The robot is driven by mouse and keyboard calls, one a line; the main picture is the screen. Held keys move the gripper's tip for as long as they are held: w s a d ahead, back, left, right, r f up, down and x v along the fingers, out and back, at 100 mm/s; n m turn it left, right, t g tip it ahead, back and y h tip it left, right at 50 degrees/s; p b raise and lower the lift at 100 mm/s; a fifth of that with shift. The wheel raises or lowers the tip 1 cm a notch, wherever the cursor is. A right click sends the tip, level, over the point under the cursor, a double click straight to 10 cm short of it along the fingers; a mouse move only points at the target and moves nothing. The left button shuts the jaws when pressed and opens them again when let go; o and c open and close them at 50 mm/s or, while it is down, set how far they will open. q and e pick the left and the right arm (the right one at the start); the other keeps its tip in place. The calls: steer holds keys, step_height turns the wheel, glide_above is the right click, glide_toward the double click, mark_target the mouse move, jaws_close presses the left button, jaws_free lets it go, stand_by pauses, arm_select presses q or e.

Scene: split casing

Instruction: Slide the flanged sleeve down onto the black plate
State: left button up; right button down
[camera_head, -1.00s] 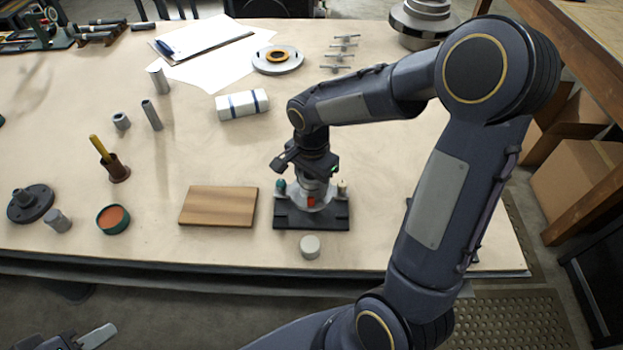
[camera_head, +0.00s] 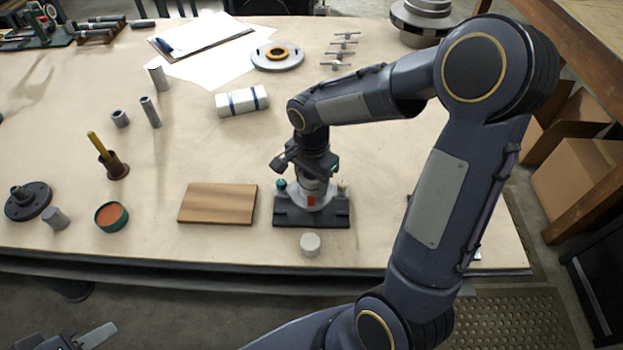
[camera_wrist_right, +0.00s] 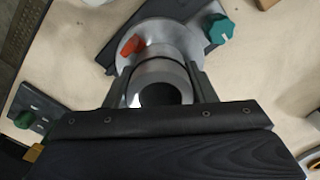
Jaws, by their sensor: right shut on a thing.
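The flanged sleeve (camera_head: 325,201) is a grey-white tube with a wide round flange and a red tab (camera_head: 311,201). In the right wrist view the sleeve (camera_wrist_right: 160,70) stands between the fingers, its bore dark. My right gripper (camera_head: 313,176) is shut on its tube from above. The black plate (camera_head: 312,219) lies under the flange near the table's front edge, with a green knob (camera_head: 281,185) and a pale knob (camera_head: 342,185) behind. I cannot tell whether the flange touches the plate. My left gripper (camera_head: 98,336) shows only partly at the bottom left, away from these things.
A wooden board (camera_head: 218,203) lies just left of the plate, and a small pale cylinder (camera_head: 310,244) stands in front of it. A teal-rimmed dish (camera_head: 111,216) and a dark flanged part (camera_head: 28,202) are further left.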

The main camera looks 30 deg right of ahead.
steer(key=shift+f+b, duration=1.55)
steer(key=shift+f, duration=0.1)
stand_by(0.5)
steer(key=c, duration=0.7)
jaws_free()
steer(key=shift+o, duration=0.9)
steer(key=shift+r+p, duration=1.9)
steer(key=shift+r, duration=0.6)
